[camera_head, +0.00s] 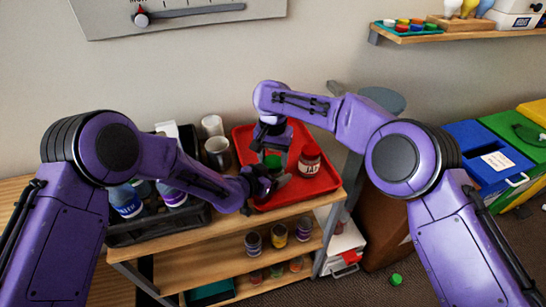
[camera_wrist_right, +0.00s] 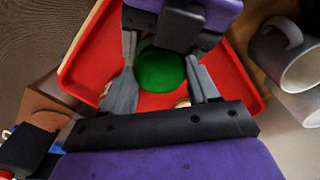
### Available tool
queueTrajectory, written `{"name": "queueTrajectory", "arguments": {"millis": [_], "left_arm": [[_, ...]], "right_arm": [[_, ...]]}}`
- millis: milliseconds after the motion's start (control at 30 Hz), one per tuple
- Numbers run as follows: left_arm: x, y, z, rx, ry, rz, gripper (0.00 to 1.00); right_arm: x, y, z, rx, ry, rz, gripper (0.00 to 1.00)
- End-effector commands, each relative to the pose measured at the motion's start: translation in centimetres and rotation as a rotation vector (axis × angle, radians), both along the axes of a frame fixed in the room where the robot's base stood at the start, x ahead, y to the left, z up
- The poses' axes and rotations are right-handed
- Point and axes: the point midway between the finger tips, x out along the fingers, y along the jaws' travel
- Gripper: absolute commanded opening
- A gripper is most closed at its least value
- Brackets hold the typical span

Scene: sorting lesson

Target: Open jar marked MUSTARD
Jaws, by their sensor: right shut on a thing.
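A jar with a green lid (camera_head: 273,163) stands on the red tray (camera_head: 243,140); its label cannot be read, so I cannot tell whether it is the MUSTARD one. My right gripper (camera_head: 271,153) points down from above and is shut on this jar at its lid. The right wrist view shows the round green lid (camera_wrist_right: 162,70) between the two fingers. My left gripper (camera_head: 278,183) reaches in low at the tray's front left, close to the same jar. Its fingers are partly hidden, and I cannot tell whether they touch the jar.
Mugs (camera_head: 217,153) stand behind left, and a dark crate (camera_head: 150,228) with bottles sits left. Several jars (camera_head: 279,236) stand on the shelf below. A small green thing (camera_head: 396,280) lies on the floor.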

Motion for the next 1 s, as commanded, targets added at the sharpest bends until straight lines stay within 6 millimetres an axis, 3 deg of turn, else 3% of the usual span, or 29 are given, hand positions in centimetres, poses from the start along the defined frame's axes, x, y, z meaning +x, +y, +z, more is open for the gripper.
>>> {"name": "queueTrajectory", "arguments": {"millis": [100, 333, 367, 400, 433, 700, 1000], "left_arm": [[0.0, 0.0, 0.0, -0.001, -0.001, 0.0, 0.0], [0.0, 0.0, 0.0, 0.0, 0.0, 0.0, 0.0], [0.0, 0.0, 0.0, 0.0, 0.0, 0.001, 0.0], [0.0, 0.0, 0.0, 0.0, 0.0, 0.0, 0.0], [0.0, 0.0, 0.0, 0.0, 0.0, 0.0, 0.0], [0.0, 0.0, 0.0, -0.001, -0.001, 0.0, 0.0], [0.0, 0.0, 0.0, 0.0, 0.0, 0.0, 0.0]], "right_arm": [[0.0, 0.0, 0.0, -0.001, -0.001, 0.094, 0.23], [0.0, 0.0, 0.0, -0.001, -0.001, 0.1, 0.23], [0.0, 0.0, 0.0, -0.001, -0.001, 0.1, 0.66], [0.0, 0.0, 0.0, -0.001, -0.001, 0.099, 0.79], [0.0, 0.0, 0.0, -0.001, -0.001, 0.099, 0.85], [0.0, 0.0, 0.2, 0.0, -0.001, 0.098, 0.85], [0.0, 0.0, 4.3, -0.001, -0.002, 0.098, 0.85]]}}
